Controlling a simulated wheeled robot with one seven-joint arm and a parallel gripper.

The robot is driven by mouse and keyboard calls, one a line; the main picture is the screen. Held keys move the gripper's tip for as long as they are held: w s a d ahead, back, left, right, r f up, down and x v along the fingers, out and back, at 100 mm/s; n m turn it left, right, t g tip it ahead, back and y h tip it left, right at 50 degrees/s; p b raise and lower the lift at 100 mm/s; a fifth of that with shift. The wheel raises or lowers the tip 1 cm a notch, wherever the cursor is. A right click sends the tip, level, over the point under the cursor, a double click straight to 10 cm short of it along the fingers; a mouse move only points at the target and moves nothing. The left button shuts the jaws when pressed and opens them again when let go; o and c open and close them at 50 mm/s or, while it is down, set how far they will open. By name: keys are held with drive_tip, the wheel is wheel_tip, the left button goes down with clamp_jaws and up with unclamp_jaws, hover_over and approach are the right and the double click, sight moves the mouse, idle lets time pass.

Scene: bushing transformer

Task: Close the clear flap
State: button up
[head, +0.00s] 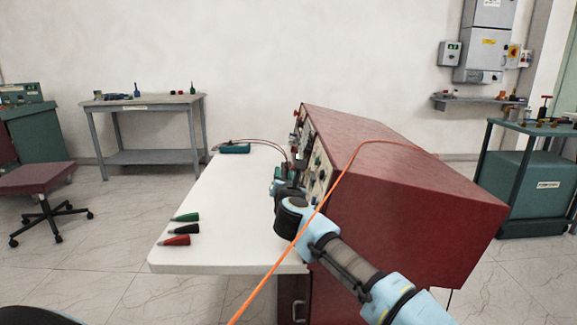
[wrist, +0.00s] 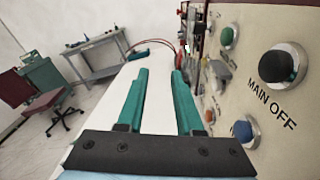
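I cannot make out the clear flap for certain in either view. A small pale grey piece (wrist: 220,70) stands out from the control panel (wrist: 232,105) in the wrist view; I cannot tell whether it is the flap. The panel is the face of a dark red cabinet (head: 400,180) on the table. My gripper (wrist: 160,72) has two teal fingers set apart, with nothing between them but a view of the white tabletop. Its right finger is close to the panel; I cannot tell whether they touch. In the head view my arm partly hides the panel.
The panel carries a black MAIN OFF button (wrist: 282,66), a blue button (wrist: 244,131) and a green button (wrist: 229,36). Green, black and red cones (head: 176,241) lie on the white table (head: 215,205). A teal box with red leads (head: 233,148) is at its back. An orange cable (head: 330,190) crosses my arm.

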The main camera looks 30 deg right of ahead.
drive_tip(key=w+d+m+h+p, duration=0.1)
drive_tip(key=w+d+p, duration=0.1)
drive_tip(key=w+d, duration=0.5)
drive_tip(key=shift+w+r+m+p, duration=0.25)
drive_tip(key=shift+w+m+p, duration=0.05)
drive_tip(key=shift+w, duration=0.3)
drive_tip(key=shift+d, duration=0.1)
drive_tip(key=shift+c, duration=0.2)
clamp_jaws()
idle(0.9)
